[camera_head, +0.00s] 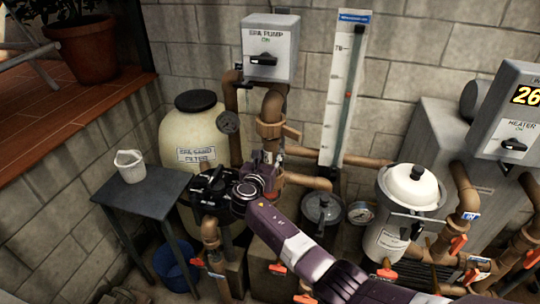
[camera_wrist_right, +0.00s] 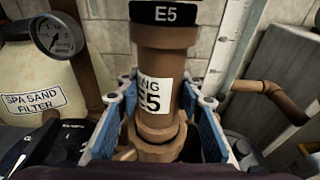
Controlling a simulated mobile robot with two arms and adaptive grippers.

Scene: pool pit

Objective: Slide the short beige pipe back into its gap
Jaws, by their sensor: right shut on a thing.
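The short beige pipe (camera_wrist_right: 148,65) stands upright in the middle of the right wrist view, with a white label ending in "E5". Above it is a black band (camera_wrist_right: 165,14) marked "E5". The blue fingers of my right gripper (camera_wrist_right: 163,105) are on either side of the pipe, shut on it. In the head view my right gripper (camera_head: 266,168) is at the brown vertical pipework (camera_head: 272,105) below the spa pump box. The gripper hides the lower end, so I cannot tell whether the pipe is seated in its gap. My left gripper is not in view.
The spa sand filter tank (camera_head: 190,135) with a gauge (camera_head: 228,123) stands left of the gripper. A tall scale board (camera_head: 342,90) and a lidded strainer pot (camera_head: 405,205) are to the right. A small table (camera_head: 150,195) holds a white bucket (camera_head: 130,166).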

